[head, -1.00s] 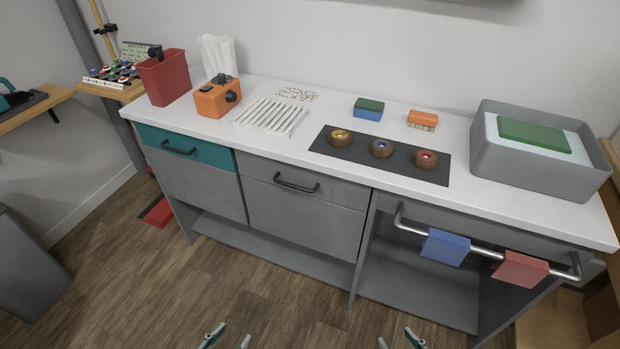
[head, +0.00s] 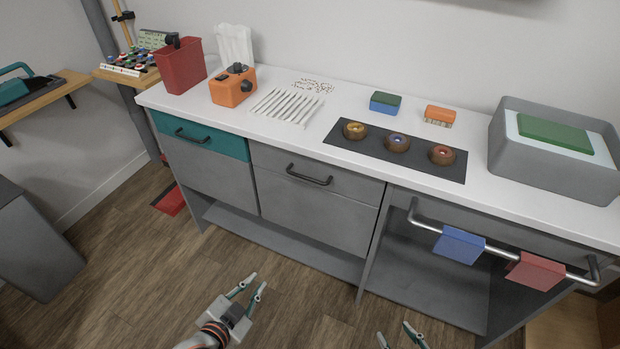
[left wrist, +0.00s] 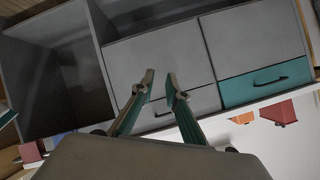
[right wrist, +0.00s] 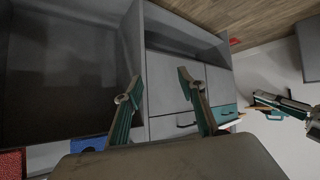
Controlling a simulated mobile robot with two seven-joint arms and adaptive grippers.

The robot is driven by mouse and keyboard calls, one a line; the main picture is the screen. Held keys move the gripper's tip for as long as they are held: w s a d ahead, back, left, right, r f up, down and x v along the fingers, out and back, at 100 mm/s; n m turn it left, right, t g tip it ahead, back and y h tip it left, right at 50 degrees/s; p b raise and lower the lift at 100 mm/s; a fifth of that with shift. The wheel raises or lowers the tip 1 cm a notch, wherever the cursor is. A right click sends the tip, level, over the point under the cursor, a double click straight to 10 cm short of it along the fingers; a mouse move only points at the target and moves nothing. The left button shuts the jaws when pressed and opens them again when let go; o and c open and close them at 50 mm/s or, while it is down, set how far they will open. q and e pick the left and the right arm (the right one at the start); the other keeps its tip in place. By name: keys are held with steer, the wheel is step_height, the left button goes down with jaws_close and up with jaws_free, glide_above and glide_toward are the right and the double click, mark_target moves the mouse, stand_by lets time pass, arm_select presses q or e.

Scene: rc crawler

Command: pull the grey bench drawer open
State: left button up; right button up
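The grey bench drawer (head: 345,182) is shut flush in the bench, right of the teal drawer (head: 223,143), with a dark bar handle (head: 309,175). In the left wrist view the grey drawer (left wrist: 203,99) shows inverted, partly behind the fingers; it also shows in the right wrist view (right wrist: 163,128). My left gripper (head: 259,281) is open and empty, in front of the bench and apart from the handle. The left fingers (left wrist: 161,76) are parted in its wrist view. My right gripper (head: 394,330) is open and empty, low at the bottom edge of the head view.
A towel rail (head: 510,252) with a blue cloth (head: 459,245) and a red cloth (head: 535,271) juts out at the bench's right. The white benchtop (head: 302,140) holds several items, including a grey bin (head: 550,175). The floor before the drawer is clear.

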arm_select(q)
steer(key=w+d+r+m+t+h, duration=0.1)
steer(key=w+d+r+m, duration=0.25)
steer(key=w, duration=0.25)
steer(key=w+d+r+m+h, duration=0.1)
steer(key=w+d+r+m, duration=0.25)
steer(key=w, duration=0.35)
steer(key=m+t+b, duration=0.1)
steer(key=m+b, duration=0.1)
steer(key=m, duration=0.4)
glide_toward(308, 179)
steer(key=w+f, duration=0.1)
steer(key=w, duration=0.2)
steer(key=shift+h, duration=0.3)
steer(key=x, duration=0.3)
steer(key=b+x, duration=0.1)
steer(key=x, duration=0.3)
steer(key=shift+w+d+f, duration=0.1)
steer(key=shift+d+f, duration=0.05)
steer(key=shift+d, duration=0.4)
jaws_close()
arm_select(e)
steer(key=shift+w+d+f, duration=0.25)
steer(key=shift+f, duration=0.25)
steer(key=shift+w+d+f, duration=0.2)
steer(key=shift+w+f, duration=0.05)
steer(key=shift+f, duration=0.25)
